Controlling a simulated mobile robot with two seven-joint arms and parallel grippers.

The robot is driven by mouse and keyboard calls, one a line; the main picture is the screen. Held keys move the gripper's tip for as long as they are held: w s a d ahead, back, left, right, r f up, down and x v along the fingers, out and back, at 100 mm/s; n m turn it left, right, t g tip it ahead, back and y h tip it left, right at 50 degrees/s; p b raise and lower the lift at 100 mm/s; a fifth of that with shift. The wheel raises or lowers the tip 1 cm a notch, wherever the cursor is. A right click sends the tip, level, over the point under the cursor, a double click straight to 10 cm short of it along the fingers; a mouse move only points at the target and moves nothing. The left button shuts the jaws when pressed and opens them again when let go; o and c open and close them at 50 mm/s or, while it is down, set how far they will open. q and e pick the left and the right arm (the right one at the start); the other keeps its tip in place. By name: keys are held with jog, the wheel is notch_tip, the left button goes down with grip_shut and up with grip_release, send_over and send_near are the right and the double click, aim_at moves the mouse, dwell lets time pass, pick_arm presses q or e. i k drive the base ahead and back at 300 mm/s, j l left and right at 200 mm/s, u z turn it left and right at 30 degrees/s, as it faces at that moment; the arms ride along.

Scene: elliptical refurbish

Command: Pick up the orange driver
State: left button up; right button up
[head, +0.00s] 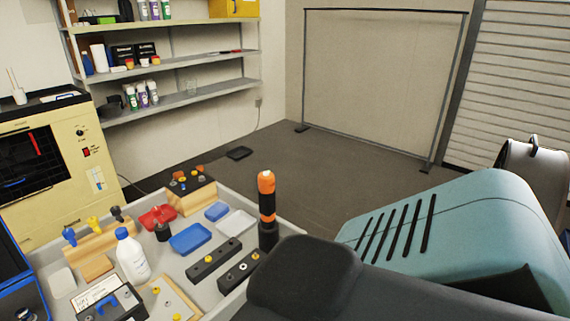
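The orange driver (266,196) stands upright at the right edge of the grey tray (204,296). Its handle is orange with a black band, and its lower end is in a dark cylindrical holder (268,236). Nothing is gripping it. Neither of my grippers shows in the head view, so I cannot see whether they are open or shut.
The tray also holds a white bottle (132,258), blue bins (190,239), a red dish (157,217), black blocks and wooden racks. A large dark and teal body (470,230) fills the lower right, close to the driver. A beige machine (55,170) stands left. Floor beyond is mostly clear.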

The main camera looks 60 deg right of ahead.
aim_at(266, 191)
jog(key=z, duration=1.45)
jog(key=i+z, duration=0.35)
jog(key=i+l, duration=0.05)
jog(key=i, duration=0.05)
